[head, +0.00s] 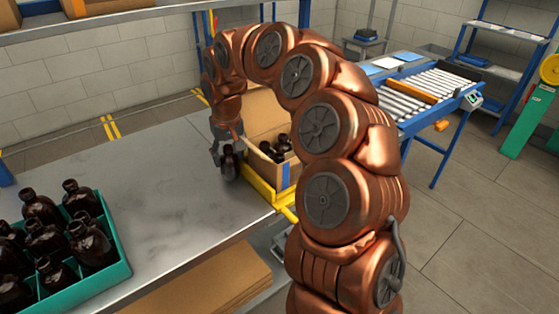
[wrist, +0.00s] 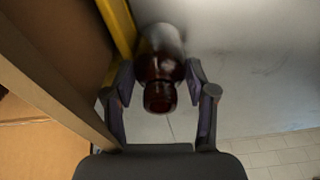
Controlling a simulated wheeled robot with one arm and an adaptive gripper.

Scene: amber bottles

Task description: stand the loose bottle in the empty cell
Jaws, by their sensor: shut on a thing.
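My gripper (head: 222,152) is shut on the loose amber bottle (head: 230,165), just left of the open cardboard box. In the wrist view the bottle (wrist: 160,68) sits between the two fingers, with its dark cap toward the camera. The cardboard box (head: 264,172) has a raised flap and holds several dark bottles (head: 278,148). My arm hides part of its right side. In the wrist view the box wall (wrist: 55,90) is beside my left finger. The empty cell cannot be made out in either view.
The box stands in a yellow frame (head: 258,187) at the end of the grey table (head: 165,190). A green crate (head: 105,275) with several amber bottles is at the front left. The table between is clear. A roller conveyor (head: 425,85) stands behind my arm.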

